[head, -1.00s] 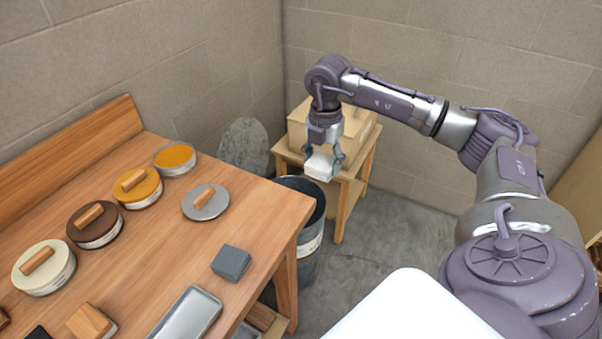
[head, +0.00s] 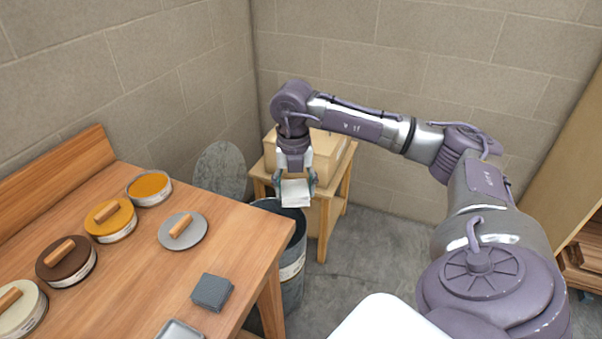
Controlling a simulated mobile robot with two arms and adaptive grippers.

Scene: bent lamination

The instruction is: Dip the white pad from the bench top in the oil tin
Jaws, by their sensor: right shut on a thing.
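My right gripper (head: 296,190) is shut on the white pad (head: 295,193). It holds the pad in the air just beyond the bench's right edge, above a dark bin. The open tin of orange-amber oil (head: 149,187) stands at the back of the bench top, to the left of the pad and well apart from it. A grey lid with a wooden handle (head: 184,232) lies on the bench near the open tin. My left gripper is out of view.
Lidded tins in yellow (head: 112,222), brown (head: 67,262) and cream (head: 18,308) line the wooden bench (head: 130,295). A grey block (head: 212,291) sits near its right edge. The bin (head: 292,265) stands on the floor before a small wooden table holding a box (head: 325,150).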

